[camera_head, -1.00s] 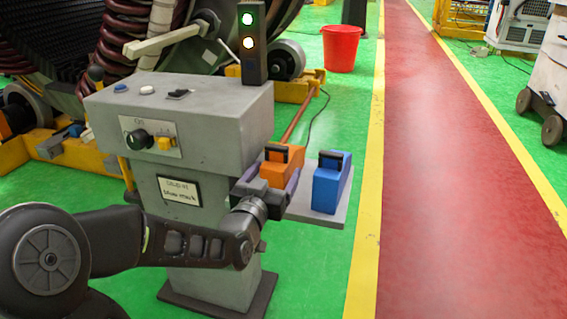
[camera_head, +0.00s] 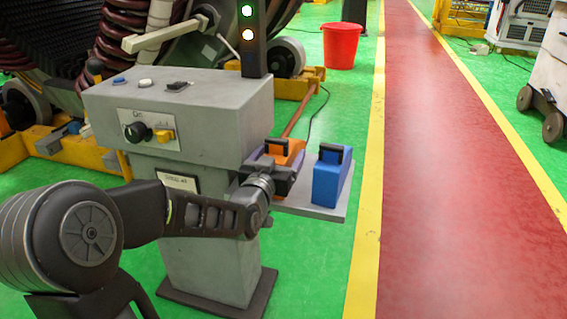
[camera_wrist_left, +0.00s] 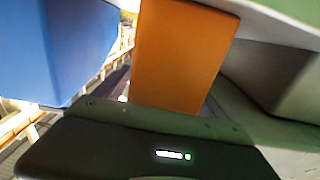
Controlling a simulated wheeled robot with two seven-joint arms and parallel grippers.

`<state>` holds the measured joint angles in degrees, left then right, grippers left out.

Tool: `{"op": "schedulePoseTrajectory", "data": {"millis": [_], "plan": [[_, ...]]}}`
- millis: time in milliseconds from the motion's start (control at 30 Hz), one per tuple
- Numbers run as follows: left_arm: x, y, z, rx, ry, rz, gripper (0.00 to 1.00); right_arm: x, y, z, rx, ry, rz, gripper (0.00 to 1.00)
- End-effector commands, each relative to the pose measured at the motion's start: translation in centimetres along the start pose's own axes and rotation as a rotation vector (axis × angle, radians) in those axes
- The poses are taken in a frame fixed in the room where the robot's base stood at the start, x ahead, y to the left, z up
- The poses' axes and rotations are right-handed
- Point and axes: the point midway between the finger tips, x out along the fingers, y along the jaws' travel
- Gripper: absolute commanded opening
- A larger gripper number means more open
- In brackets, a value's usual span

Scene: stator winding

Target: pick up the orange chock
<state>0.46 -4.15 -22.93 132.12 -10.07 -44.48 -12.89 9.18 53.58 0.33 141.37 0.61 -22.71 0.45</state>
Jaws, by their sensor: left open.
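The orange chock (camera_head: 290,149) sits on the side shelf of the grey control pedestal, with a dark handle on top. Its lower part is hidden behind my left gripper (camera_head: 284,176), which is open and right at the chock's near side. In the left wrist view the orange chock (camera_wrist_left: 183,55) stands large and upright, directly ahead of the dark gripper body. The fingertips do not show clearly there, and I cannot tell whether they touch the chock. My right gripper is not in view.
A blue chock (camera_head: 328,182) stands close to the right of the orange one on the grey shelf (camera_head: 318,212); it also fills the left of the left wrist view (camera_wrist_left: 80,45). The grey pedestal (camera_head: 205,115) rises just left. Green floor lies beyond the shelf.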

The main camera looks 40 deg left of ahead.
Motion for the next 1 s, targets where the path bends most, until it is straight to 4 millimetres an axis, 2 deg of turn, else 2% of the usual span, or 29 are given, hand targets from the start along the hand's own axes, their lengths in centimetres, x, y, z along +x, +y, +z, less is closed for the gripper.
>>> {"op": "schedulePoseTrajectory", "data": {"millis": [333,1000], "plan": [[-0.03,0.01,0.00,0.000,0.000,0.000,0.80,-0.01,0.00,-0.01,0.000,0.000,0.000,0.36],[-0.03,0.01,0.00,0.000,0.000,0.000,0.25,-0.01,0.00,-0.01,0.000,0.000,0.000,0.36]]}}
